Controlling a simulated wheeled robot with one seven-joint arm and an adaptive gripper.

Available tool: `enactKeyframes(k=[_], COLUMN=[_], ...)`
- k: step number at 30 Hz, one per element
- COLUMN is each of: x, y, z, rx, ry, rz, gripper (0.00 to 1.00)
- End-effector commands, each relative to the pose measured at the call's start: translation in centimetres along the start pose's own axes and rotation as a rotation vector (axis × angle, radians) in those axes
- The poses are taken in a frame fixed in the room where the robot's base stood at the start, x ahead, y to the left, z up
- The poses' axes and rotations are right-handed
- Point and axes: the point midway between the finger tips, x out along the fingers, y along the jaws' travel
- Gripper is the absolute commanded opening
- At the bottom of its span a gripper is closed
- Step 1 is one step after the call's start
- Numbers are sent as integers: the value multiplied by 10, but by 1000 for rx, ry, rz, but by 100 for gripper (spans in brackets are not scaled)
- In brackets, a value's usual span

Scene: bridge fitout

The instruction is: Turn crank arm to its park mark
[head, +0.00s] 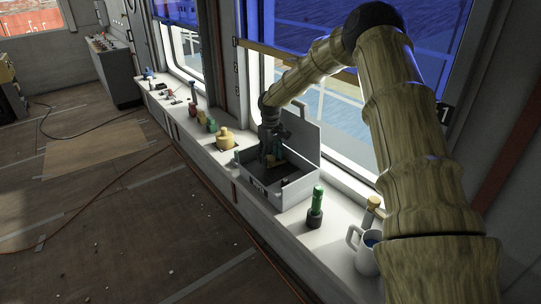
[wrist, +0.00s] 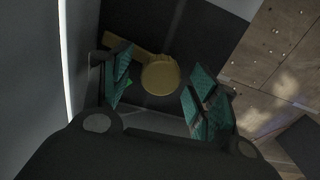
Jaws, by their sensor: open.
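The crank arm (wrist: 125,46) shows in the wrist view as a tan bar with a round yellow knob (wrist: 160,75) at its right end. A small green mark (wrist: 130,82) shows near the left finger, partly hidden by it. My gripper (wrist: 160,92) is open, with green pads on both sides of the knob and apart from it. In the head view my gripper (head: 271,158) points down inside an open grey case (head: 262,194) on the window sill. The crank is hard to make out there, behind the gripper and case wall.
The case lid (head: 299,135) stands raised on the window side. A yellow knobbed object (head: 226,139) stands left of the case. A green-handled object (head: 315,205) and a white mug (head: 363,256) stand to its right. More small items line the far sill. The floor alongside is mostly clear.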

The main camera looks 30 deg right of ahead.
Motion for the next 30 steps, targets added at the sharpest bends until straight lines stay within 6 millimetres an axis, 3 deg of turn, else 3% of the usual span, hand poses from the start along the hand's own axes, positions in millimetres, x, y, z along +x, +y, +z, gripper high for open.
enactKeyframes(k=[8,15,18,27,30], x=[1,1,1,0,-3], y=[0,0,0,2,20], z=[0,0,0,1,14], rx=[0,0,0,-91,-138], ry=[0,0,0,0,2], rz=[0,0,0,1,1], gripper=[58,14,0,0,0])
